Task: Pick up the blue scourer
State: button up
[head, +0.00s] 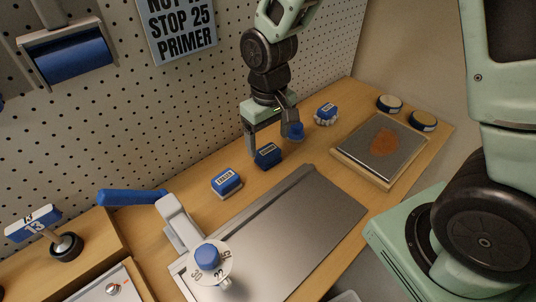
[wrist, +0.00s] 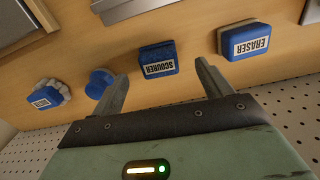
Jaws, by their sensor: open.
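The blue scourer (head: 268,155) is a small dark blue block with a pale label. It lies on the wooden bench (head: 300,167) just in front of my gripper (head: 269,150). In the wrist view the scourer (wrist: 159,60) shows its label reading SCOURER and sits between and beyond the tips of my gripper (wrist: 160,75). My gripper is open, one finger to each side of the scourer in that view. Its fingers hold nothing. I cannot tell whether the fingers touch the bench.
A blue eraser (head: 227,183) lies to the left, a round blue item (head: 294,131) close to the right finger, and a blue-backed brush (head: 326,113) beyond it. A metal plate (head: 300,225) lies in front, and a tray with a rusty patch (head: 345,150) at right. Pegboard (head: 200,110) stands behind.

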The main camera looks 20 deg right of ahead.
aim_at(271, 152)
jog(key=shift+s+d+f+p, duration=0.1)
jog(key=shift+f+p, duration=0.1)
jog(key=shift+f, duration=1.15)
jog(key=shift+s+d+f+p, duration=0.1)
jog(key=shift+f+p, duration=0.05)
jog(key=shift+f, duration=1.2)
jog(key=c, duration=1.1)
